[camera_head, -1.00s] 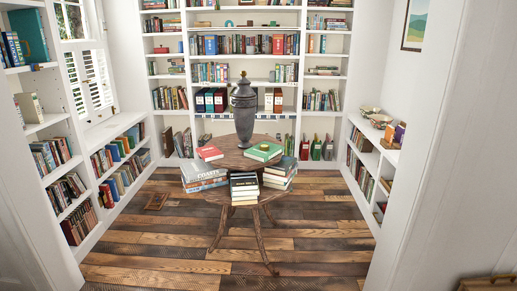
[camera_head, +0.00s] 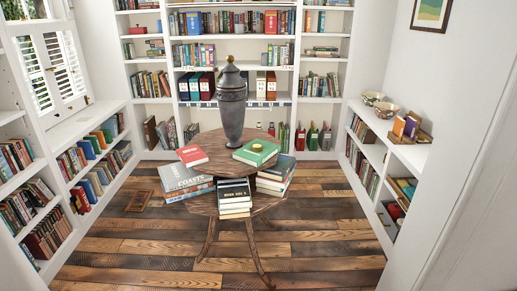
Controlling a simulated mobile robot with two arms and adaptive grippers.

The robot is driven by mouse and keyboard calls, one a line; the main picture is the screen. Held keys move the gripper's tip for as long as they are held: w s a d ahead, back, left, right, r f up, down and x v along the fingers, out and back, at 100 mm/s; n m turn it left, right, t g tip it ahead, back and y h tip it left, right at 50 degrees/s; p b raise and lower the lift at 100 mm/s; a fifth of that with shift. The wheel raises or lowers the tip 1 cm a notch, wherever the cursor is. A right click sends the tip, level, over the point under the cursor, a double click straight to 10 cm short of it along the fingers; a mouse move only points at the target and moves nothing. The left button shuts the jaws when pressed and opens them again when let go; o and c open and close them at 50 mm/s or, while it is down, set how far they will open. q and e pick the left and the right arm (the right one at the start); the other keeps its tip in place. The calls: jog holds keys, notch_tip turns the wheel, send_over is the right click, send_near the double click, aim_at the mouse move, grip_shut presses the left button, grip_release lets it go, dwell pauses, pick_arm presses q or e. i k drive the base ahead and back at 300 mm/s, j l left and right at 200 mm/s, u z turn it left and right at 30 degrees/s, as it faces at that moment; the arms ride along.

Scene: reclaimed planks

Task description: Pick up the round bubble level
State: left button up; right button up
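I cannot make out a round bubble level for certain in the head view. A small pale round patch shows on top of the green book (camera_head: 245,156), which lies on the round wooden table (camera_head: 216,142). It is too small to tell whether it is a separate thing or part of the cover. Neither of my grippers is in view.
A tall grey urn (camera_head: 231,108) stands on the table among a red book (camera_head: 192,156) and book stacks on two levels. White bookshelves (camera_head: 160,62) line the walls. Bowls (camera_head: 385,109) sit on the right shelf. The plank floor in front is clear.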

aim_at(256, 147)
jog(key=z, duration=0.35)
jog(key=i+j+z, duration=0.25)
jog(key=j+z, duration=0.2)
jog(key=j, duration=0.15)
jog(key=i+j+z, duration=0.25)
jog(key=j+z, duration=0.2)
jog(key=j, duration=0.25)
